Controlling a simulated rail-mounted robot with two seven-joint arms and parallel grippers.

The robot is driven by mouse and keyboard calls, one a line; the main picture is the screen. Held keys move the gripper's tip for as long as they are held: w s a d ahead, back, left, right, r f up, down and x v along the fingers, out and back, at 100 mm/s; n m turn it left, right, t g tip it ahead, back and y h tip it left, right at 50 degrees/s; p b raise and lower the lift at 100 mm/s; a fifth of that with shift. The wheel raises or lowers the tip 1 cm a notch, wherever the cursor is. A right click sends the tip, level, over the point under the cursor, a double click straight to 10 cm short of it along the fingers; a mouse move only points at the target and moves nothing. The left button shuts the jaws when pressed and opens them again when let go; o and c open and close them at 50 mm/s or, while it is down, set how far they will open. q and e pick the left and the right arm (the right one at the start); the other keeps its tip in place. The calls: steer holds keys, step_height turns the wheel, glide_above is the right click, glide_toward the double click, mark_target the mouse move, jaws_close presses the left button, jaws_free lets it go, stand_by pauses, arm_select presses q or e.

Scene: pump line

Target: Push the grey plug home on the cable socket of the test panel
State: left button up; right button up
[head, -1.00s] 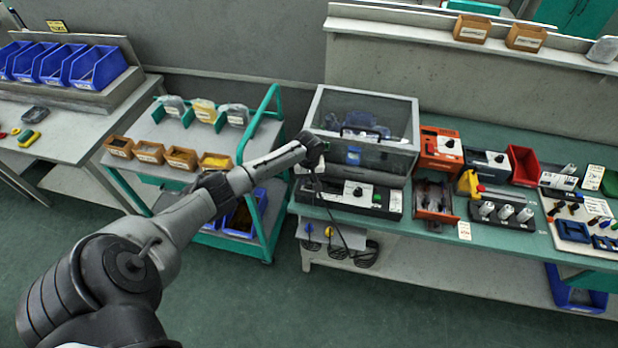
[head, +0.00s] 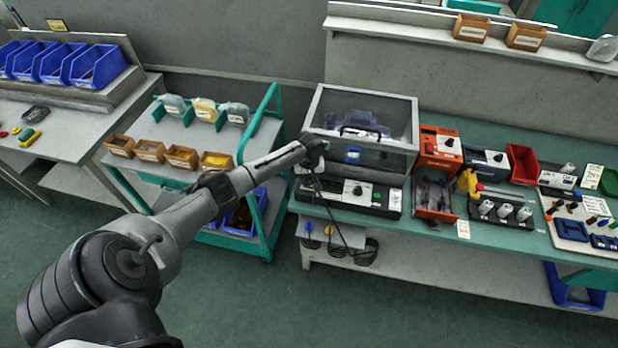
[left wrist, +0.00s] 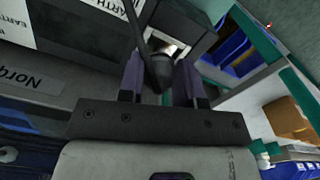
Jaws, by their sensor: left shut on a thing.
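My left gripper (head: 311,170) is at the left end of the test panel (head: 372,198), a low black-and-white box on the green bench. In the left wrist view, its two purple-grey fingers (left wrist: 160,72) are shut on the dark grey plug (left wrist: 159,74), with a dark cable (left wrist: 138,25) running from it. The plug is in front of a lit opening in the dark panel side, which looks like the cable socket (left wrist: 172,46). The plug and fingers partly cover it, and I cannot tell how deep the plug sits. My right gripper is not in view.
A clear-sided case (head: 372,115) stands right behind the panel. The cable hangs past the bench edge towards coiled cables (head: 362,252) below. A trolley (head: 262,225) stands close on the left. An orange unit (head: 440,150) and tools fill the bench to the right.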

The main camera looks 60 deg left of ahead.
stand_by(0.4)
arm_select(q)
steer(key=shift+f, duration=0.25)
stand_by(0.5)
steer(key=shift+f, duration=0.35)
stand_by(0.4)
steer(key=o, duration=0.9)
steer(key=shift+o, duration=0.5)
steer(key=shift+o, duration=0.8)
steer(key=shift+r+p, duration=0.15)
steer(key=shift+p, duration=0.15)
